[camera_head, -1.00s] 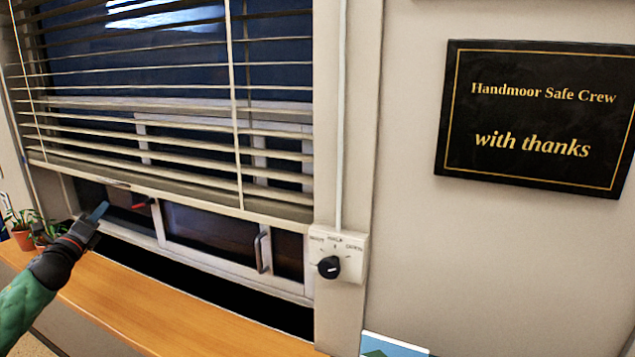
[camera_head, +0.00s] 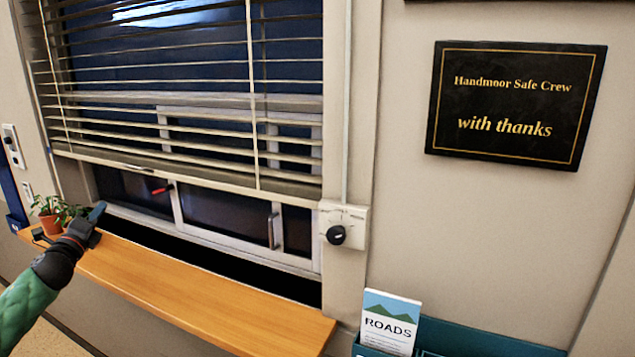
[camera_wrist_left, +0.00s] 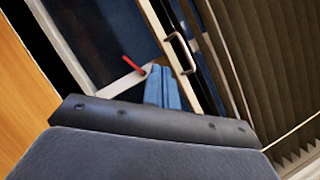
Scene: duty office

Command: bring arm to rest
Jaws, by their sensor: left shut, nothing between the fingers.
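My left gripper (camera_head: 97,212) comes in from the left in the head view, above the left part of the wooden sill. Its blue fingers are shut with nothing between them. The fingers also show in the left wrist view (camera_wrist_left: 163,88), pointing toward the window frame, with a red handle (camera_wrist_left: 133,66) beyond them. They look apart from the window, though the exact gap is hard to tell. The green sleeve of my left arm runs to the lower left corner. My right gripper is not in view.
Potted plants (camera_head: 49,217) stand on the sill close to my left gripper. The wooden sill (camera_head: 200,300) is clear to the right. A knob (camera_head: 336,235) sits on the wall, and a ROADS leaflet (camera_head: 388,325) stands at the lower right.

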